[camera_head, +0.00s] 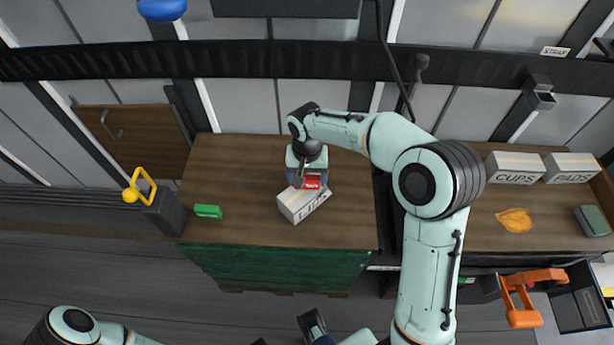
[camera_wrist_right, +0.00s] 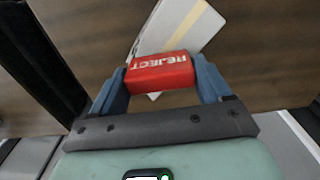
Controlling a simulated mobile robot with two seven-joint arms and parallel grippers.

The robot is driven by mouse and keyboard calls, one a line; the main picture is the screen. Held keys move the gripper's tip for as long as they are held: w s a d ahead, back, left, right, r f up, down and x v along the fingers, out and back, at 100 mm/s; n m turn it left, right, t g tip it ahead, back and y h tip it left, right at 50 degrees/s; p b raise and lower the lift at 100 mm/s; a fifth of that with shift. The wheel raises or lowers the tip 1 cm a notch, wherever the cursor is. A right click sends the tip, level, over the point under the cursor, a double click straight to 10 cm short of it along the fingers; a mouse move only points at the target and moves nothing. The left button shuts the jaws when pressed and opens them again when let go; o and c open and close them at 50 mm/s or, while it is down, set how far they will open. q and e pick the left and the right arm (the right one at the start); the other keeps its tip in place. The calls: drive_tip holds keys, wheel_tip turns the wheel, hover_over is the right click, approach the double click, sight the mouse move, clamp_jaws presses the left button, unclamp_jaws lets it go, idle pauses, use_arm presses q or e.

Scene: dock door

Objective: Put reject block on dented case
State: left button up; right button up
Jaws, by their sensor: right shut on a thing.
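The red reject block (camera_head: 312,182) is held in my right gripper (camera_head: 308,180). In the wrist view the block (camera_wrist_right: 160,73), lettered REJECT, sits between the two blue fingers (camera_wrist_right: 162,82). A white case (camera_head: 304,204) with a pale tape strip and dark lettering lies at an angle on the wooden bench top, just in front of the block. The case (camera_wrist_right: 182,30) also shows beyond the block in the wrist view, partly hidden by it. I cannot tell whether the block touches the case, nor see a dent.
A green block (camera_head: 208,211) lies on the bench (camera_head: 235,165) at left, near a yellow-handled post (camera_head: 140,187). White CUPS (camera_head: 515,168) and PADS (camera_head: 571,167) cases stand on the right bench, with an orange patch (camera_head: 514,220).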

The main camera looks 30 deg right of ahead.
sight(307, 177)
drive_tip(key=shift+f, duration=0.15)
drive_tip(key=o, duration=1)
drive_tip(key=shift+c, duration=0.2)
drive_tip(key=shift+r, duration=0.4)
wheel_tip(307, 177, up, 12)
drive_tip(key=p, duration=0.1)
drive_tip(key=shift+f+p, duration=0.15)
drive_tip(key=shift+p, duration=0.25)
